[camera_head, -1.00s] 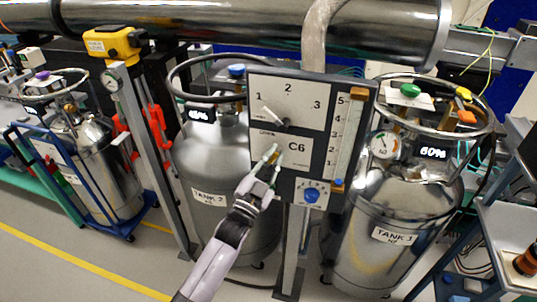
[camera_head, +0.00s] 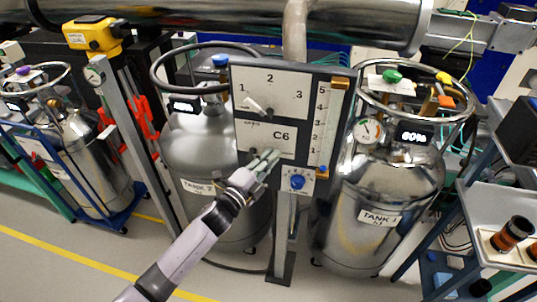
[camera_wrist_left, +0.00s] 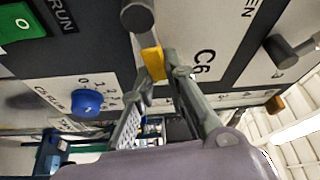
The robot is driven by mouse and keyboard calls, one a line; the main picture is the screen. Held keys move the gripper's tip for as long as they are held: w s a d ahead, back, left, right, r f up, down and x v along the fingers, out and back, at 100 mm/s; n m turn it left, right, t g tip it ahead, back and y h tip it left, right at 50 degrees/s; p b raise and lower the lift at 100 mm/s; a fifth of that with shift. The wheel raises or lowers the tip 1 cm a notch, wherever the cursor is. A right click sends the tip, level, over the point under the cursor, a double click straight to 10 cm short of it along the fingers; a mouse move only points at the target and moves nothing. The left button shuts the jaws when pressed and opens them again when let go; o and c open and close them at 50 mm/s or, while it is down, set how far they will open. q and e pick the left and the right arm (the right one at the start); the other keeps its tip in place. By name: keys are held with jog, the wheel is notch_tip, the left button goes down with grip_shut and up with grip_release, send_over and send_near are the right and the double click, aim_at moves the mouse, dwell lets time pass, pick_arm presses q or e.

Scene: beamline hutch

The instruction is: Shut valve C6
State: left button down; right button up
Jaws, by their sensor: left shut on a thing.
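The C6 valve shows in the left wrist view as a dark round hub (camera_wrist_left: 137,15) with a yellow handle (camera_wrist_left: 153,62). It sits beside the C6 label (camera_wrist_left: 205,62) on the panel. My left gripper (camera_wrist_left: 160,75) is shut on the yellow handle, one finger on each side of it. In the head view the left gripper (camera_head: 270,158) reaches in from the left, just below the C6 label (camera_head: 281,136). Its fingers mostly hide the handle there, so I cannot read the handle's exact angle. My right gripper is not in view.
The panel (camera_head: 241,120) also carries a pointer switch (camera_head: 258,106), a slider with an orange block (camera_head: 340,82), and a blue knob (camera_head: 297,182). Tank 2 (camera_head: 190,150) stands behind on the left, tank 1 (camera_head: 365,235) on the right. A shelf (camera_head: 485,215) stands far right.

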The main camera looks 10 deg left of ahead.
pick_arm(q)
jog(key=shift+d+f+m+g, duration=0.1)
jog(key=shift+f+m+g, duration=0.25)
jog(key=shift+m, duration=0.25)
jog(key=c, duration=1.6)
grip_release()
jog(key=v, duration=1.2)
